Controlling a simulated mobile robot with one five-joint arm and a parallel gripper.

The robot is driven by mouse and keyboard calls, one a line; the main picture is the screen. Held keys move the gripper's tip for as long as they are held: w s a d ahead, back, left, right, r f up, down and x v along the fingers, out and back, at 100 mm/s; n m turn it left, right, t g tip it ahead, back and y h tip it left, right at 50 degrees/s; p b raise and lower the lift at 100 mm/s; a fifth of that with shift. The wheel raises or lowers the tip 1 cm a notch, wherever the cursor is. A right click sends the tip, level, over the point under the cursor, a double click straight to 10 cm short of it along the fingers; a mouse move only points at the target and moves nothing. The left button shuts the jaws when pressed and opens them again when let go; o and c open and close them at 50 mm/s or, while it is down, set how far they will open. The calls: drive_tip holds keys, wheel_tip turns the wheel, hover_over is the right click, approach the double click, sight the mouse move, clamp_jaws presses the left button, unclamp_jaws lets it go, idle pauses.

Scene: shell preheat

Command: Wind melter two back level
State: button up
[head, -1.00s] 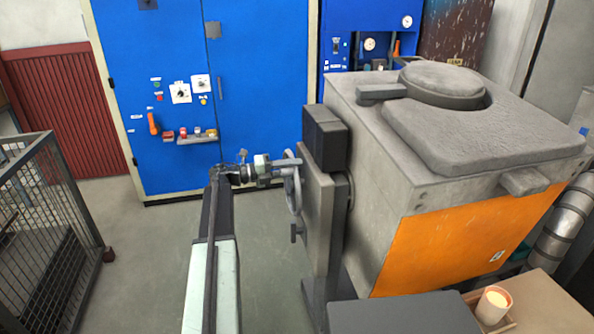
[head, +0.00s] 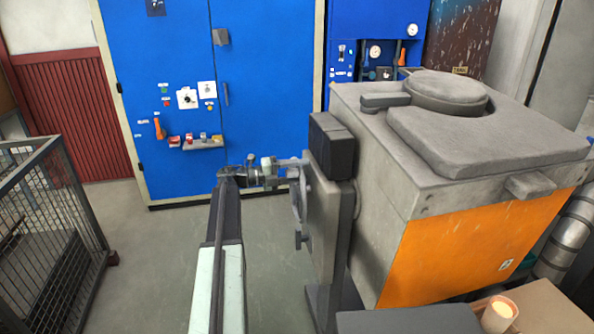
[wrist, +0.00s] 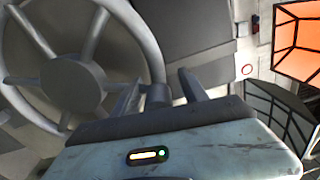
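The melter (head: 370,160) is a grey box with an orange front (head: 450,245) and a round lid (head: 448,92), at the right of the head view. My gripper (head: 285,165) reaches the wheel's upper part. In the wrist view its two fingers (wrist: 158,92) stand apart on either side of the wheel's rim or handle, with gaps showing.
A blue cabinet (head: 180,60) with switches stands behind. A mesh cage (head: 60,220) is at the left. A dark box top (head: 405,320) and a lit cup (head: 498,314) are at the front right. Grey floor (head: 160,265) is open between cage and melter.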

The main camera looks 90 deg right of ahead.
drive_tip(key=shift+w+d, duration=0.1)
drive_tip(key=shift+w, duration=0.05)
drive_tip(key=shift+w, duration=0.3)
drive_tip(key=w+a, duration=0.1)
drive_tip(key=w, duration=0.6)
drive_tip(key=shift+a, duration=0.3)
